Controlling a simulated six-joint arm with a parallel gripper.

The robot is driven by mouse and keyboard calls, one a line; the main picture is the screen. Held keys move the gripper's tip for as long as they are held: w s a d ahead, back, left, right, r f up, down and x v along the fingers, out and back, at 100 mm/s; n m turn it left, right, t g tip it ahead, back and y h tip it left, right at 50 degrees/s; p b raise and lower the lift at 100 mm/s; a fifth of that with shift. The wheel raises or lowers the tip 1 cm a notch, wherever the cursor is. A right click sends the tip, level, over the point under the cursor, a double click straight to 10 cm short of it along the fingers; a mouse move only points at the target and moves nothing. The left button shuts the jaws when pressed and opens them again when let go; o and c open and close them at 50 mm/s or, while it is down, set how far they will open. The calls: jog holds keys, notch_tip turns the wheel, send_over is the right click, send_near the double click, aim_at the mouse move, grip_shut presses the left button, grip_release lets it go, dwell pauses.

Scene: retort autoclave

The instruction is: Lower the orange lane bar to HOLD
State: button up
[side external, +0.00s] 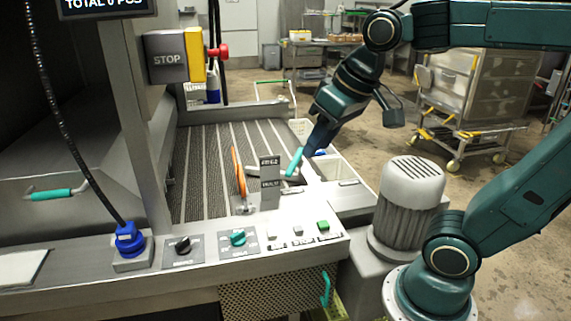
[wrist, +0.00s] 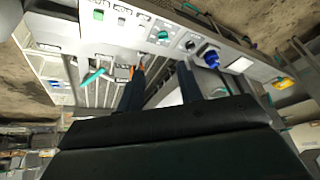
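The orange lane bar (side external: 239,172) stands raised, close to upright and slightly tilted, at the near end of the slatted conveyor (side external: 205,150). A grey plate (side external: 270,180) with two small labels stands just right of it; I cannot read the labels surely. My gripper (side external: 310,158) is right of the bar and apart from it, pointing down near a teal-handled lever (side external: 295,161). In the wrist view my gripper (wrist: 162,72) has its two dark fingers spread with nothing between them. A small bit of the orange bar (wrist: 136,72) shows by the left finger, partly hidden.
A control panel (side external: 205,258) with black and teal knobs and several buttons runs along the front. A blue plug (side external: 130,238) with a cable is at its left. A grey motor (side external: 411,195) stands right of the conveyor. A STOP box (side external: 168,58) hangs above.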

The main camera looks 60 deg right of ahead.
jog(key=w, duration=0.2)
jog(key=m+g+y, duration=0.2)
jog(key=m+g, duration=0.2)
jog(key=m, duration=0.3)
send_over(241, 173)
jog(key=s+d, duration=0.2)
notch_tip(241, 173, down, 13)
jog(key=shift+d+r, duration=0.1)
jog(key=shift+t, duration=0.3)
jog(key=x, duration=1.4)
jog(key=shift+d, duration=0.2)
